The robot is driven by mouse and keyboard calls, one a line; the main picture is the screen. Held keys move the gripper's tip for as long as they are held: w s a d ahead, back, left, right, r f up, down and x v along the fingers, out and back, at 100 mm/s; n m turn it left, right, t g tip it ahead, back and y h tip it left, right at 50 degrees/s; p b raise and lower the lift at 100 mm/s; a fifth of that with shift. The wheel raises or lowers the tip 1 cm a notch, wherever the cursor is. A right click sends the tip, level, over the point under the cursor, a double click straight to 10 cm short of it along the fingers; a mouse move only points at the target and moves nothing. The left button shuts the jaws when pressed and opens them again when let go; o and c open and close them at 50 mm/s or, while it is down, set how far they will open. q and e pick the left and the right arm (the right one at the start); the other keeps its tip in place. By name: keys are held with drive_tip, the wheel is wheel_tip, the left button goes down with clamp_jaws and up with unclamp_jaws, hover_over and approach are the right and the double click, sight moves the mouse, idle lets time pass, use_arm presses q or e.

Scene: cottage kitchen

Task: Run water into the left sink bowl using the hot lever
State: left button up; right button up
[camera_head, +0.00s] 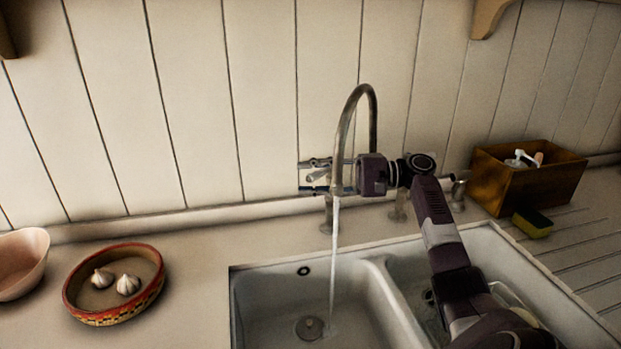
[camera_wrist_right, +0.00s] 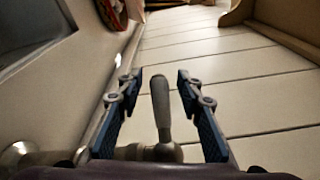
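The curved metal faucet (camera_head: 372,112) stands behind the sink. A thin stream of water (camera_head: 335,260) falls from it into the left sink bowl (camera_head: 262,288), near the drain (camera_head: 310,327). My right gripper (camera_head: 306,177) reaches across from the right, behind the spout, at the left-hand tap lever (camera_head: 318,176). In the right wrist view the lever (camera_wrist_right: 161,105) stands between the two blue-padded fingers of the right gripper (camera_wrist_right: 158,78). The fingers are apart, with a gap on each side of the lever. My left gripper is not in view.
The right sink bowl (camera_head: 402,272) lies under my right arm. Another tap lever (camera_head: 458,188) is right of the gripper. A wooden box (camera_head: 520,185) and a sponge (camera_head: 532,223) are at right. A garlic dish (camera_head: 115,315) and pink bowl (camera_head: 20,262) are at left.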

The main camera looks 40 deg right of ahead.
drive_tip(key=v, duration=1.2)
